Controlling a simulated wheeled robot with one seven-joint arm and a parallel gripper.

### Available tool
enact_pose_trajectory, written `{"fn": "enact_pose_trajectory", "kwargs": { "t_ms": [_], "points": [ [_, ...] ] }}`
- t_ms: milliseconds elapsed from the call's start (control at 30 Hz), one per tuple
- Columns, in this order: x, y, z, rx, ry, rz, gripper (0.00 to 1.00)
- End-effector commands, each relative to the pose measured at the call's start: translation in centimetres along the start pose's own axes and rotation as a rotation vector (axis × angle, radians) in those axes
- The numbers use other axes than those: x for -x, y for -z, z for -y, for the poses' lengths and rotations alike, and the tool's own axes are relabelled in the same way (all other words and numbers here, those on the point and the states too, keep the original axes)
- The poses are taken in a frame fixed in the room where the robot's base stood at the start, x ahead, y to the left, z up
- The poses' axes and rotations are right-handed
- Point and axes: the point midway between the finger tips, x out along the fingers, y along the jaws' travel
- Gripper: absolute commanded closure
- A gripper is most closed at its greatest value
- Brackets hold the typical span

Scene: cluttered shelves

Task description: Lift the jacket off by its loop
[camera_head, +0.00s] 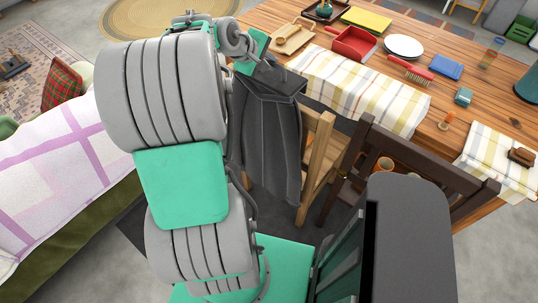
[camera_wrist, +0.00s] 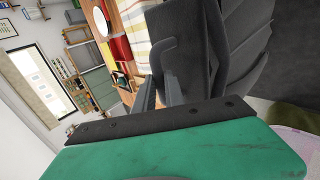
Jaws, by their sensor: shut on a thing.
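The dark grey jacket (camera_head: 270,145) hangs down in long folds below my gripper (camera_head: 270,76), beside the light wooden chair (camera_head: 318,150). In the wrist view the jacket (camera_wrist: 243,45) fills the upper right. My gripper (camera_wrist: 160,92) is shut on the jacket near its top. A grey bent strip (camera_wrist: 168,52) at the fingers looks like the loop, but I cannot make out exactly where it is gripped. I cannot tell whether the jacket touches the chair, as my arm hides its left side.
A dark wooden chair (camera_head: 362,160) stands to the right of the light one. A sofa with a plaid blanket (camera_head: 60,175) is at left.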

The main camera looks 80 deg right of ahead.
Motion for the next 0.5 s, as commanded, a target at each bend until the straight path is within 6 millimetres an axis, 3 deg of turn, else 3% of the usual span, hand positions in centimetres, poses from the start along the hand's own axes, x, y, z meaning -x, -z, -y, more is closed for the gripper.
{"fn": "enact_pose_trajectory", "kwargs": {
  "t_ms": [267,500],
  "points": [
    [0.2,0.1,-0.2,-0.002,-0.004,-0.002,1.00],
    [1.5,0.1,1.1,-0.001,-0.003,-0.004,1.00]
  ]
}}
